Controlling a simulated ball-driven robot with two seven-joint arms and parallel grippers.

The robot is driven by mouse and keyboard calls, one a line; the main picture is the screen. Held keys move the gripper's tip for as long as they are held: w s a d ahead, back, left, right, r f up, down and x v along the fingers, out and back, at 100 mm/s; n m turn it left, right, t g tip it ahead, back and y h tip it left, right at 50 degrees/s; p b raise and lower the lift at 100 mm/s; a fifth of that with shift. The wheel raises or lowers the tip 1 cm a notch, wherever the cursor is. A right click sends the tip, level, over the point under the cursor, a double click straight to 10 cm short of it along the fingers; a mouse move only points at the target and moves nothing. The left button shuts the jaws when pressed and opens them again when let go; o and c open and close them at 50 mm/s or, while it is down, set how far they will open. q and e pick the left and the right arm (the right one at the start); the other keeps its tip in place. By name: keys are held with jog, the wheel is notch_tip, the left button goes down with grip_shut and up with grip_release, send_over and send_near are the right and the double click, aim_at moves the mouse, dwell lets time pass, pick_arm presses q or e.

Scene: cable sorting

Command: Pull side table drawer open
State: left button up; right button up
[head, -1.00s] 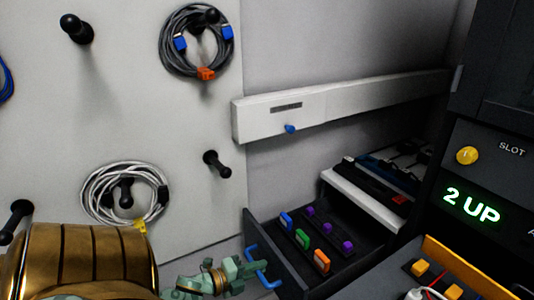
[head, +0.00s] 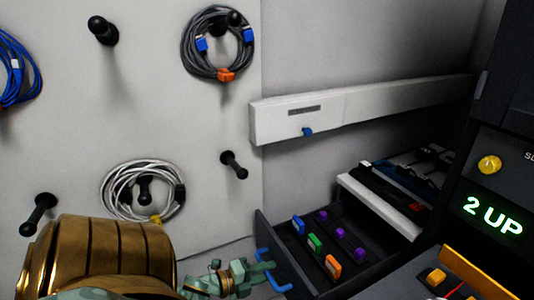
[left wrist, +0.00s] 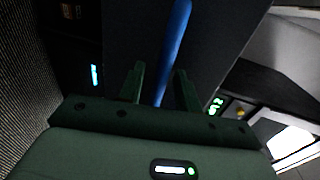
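The dark drawer (head: 312,278) stands out from the unit, open at the top. Inside it are blue, green, orange and purple pieces. Its blue handle (head: 262,257) is on the front face. My left gripper (head: 268,268) is at this handle in the head view, partly overlapping it. In the left wrist view, the blue handle bar (left wrist: 172,50) runs between the two dark green fingers of my left gripper (left wrist: 160,80). Gaps show on both sides of the bar, so the fingers look apart. Contact with the bar is not clear. My right gripper is not in view.
A white-fronted tray (head: 380,205) with dark cables sits behind the drawer. A white rail (head: 370,103) with a blue knob runs above. A pegboard (head: 70,130) with coiled cables is at left. A panel reading "2 UP" (head: 492,214) stands at right.

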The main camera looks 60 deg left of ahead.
pick_arm(q)
jog(key=p+v, duration=0.2)
jog(key=v, duration=1.3)
jog(key=shift+s+p, duration=0.25)
jog(key=shift+p, duration=0.15)
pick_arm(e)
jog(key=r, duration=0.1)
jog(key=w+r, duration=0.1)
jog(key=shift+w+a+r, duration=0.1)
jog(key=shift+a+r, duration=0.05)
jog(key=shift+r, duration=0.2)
